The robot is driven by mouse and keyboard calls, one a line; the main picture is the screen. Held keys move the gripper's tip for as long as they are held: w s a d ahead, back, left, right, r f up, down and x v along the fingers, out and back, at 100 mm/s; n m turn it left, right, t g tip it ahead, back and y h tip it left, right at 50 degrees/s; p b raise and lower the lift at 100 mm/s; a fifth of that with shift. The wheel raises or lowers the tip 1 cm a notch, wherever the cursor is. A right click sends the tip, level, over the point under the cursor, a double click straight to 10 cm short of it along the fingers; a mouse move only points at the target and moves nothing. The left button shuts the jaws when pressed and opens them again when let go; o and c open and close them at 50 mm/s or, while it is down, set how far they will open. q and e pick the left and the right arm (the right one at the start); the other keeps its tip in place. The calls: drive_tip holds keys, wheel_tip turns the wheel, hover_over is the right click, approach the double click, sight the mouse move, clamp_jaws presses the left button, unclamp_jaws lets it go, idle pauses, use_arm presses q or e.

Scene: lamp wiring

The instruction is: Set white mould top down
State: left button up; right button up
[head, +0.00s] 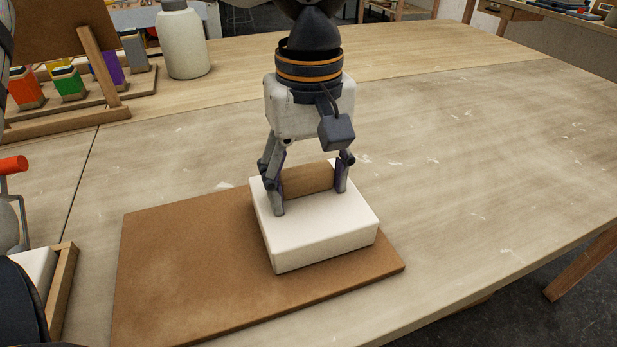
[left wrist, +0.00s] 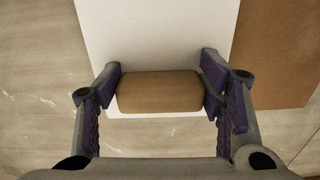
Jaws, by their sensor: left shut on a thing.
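The white mould top (head: 322,241) is a white block with a tan cylindrical handle (head: 308,180) on it. It is at the right part of the brown board (head: 180,262), and appears to rest on it or be just above it; I cannot tell which. My left gripper (head: 310,195) points down and is shut on the handle, one finger at each end. In the left wrist view the handle (left wrist: 160,92) lies between the purple finger pads, with the white block (left wrist: 150,35) beneath it. My right gripper does not show.
A wooden frame with a white block (head: 38,268) stands at the lower left. A red-handled tool (head: 14,165) is above it. A white bottle (head: 183,45) and a rack of coloured containers (head: 68,82) stand at the back left. The table (head: 480,130) is clear to the right.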

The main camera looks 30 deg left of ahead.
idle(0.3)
use_arm(q)
drive_tip(key=o, duration=1.9)
wheel_tip(320, 180, up, 12)
drive_tip(key=shift+r, duration=0.1)
